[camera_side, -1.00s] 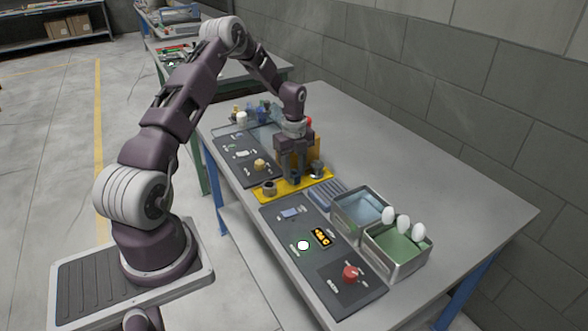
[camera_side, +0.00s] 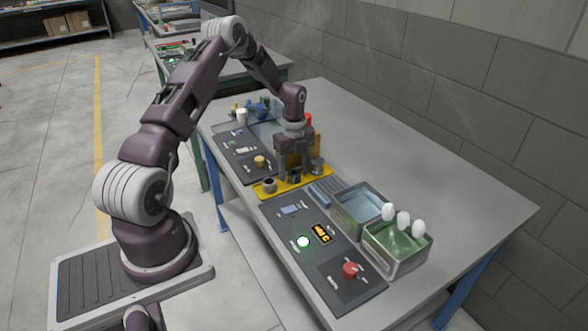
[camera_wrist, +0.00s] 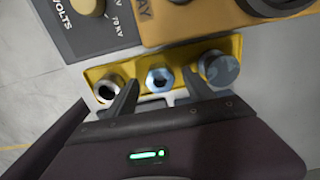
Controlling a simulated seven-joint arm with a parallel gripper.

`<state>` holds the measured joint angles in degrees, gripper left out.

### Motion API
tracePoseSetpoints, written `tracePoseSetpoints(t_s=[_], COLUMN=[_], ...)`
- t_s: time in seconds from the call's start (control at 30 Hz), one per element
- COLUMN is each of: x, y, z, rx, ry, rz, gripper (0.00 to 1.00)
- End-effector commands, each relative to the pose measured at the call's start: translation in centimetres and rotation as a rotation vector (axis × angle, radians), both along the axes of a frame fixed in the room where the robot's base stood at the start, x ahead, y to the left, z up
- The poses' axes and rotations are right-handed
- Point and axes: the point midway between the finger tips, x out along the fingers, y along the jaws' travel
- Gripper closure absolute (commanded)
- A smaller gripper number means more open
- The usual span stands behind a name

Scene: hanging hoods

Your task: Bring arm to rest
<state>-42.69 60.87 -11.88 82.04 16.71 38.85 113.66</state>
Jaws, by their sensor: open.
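My gripper (camera_side: 294,178) is at the end of my bent arm, low over the yellow holder (camera_side: 263,192) on the table. In the wrist view my gripper (camera_wrist: 162,90) has its two fingers spread apart with nothing clamped between them. A bluish hexagonal piece (camera_wrist: 160,79) sits in the holder, in the gap between the fingertips. A ring-shaped metal piece (camera_wrist: 108,90) is at the holder's left, and a round grey piece (camera_wrist: 219,68) is at its right. Whether the fingers touch any piece is unclear.

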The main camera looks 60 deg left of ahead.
Motion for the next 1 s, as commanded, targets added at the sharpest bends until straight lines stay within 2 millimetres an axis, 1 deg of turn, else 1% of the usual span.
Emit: tracePoseSetpoints(t_s=[0.07,0.3,0.37,0.47,0.53,0.57,0.6,0.67,0.7,0.77,0.8,0.87,0.9,0.97,1.0], x=[0.1,0.1,0.0,0.1,0.3,0.2,-0.2,-1.6,-3.0,-5.7,-7.8,-11.2,-13.6,-17.1,-19.2], y=[0.0,0.1,0.1,-0.5,-2.4,-3.7,-5.8,-9.6,-12.1,-15.6,-17.8,-20.8,-22.5,-24.6,-25.7], z=[0.7,5.5,6.3,8.1,11.3,13.3,16.2,20.7,23.3,26.7,28.4,30.5,31.3,32.0,32.0], rx=[0.001,0.002,0.001,0.010,0.038,0.054,0.075,0.098,0.103,0.091,0.071,0.019,-0.028,-0.109,-0.165], ry=[-0.003,-0.004,-0.002,-0.007,-0.025,-0.039,-0.064,-0.115,-0.154,-0.217,-0.260,-0.322,-0.355,-0.389,-0.402], rz=[0.000,0.001,0.002,0.021,0.085,0.133,0.215,0.360,0.464,0.625,0.733,0.896,1.003,1.152,1.238], gripper=[0.39,0.39,0.39,0.39,0.39,0.39,0.39,0.39,0.39,0.39,0.39,0.39,0.39,0.39,0.39])
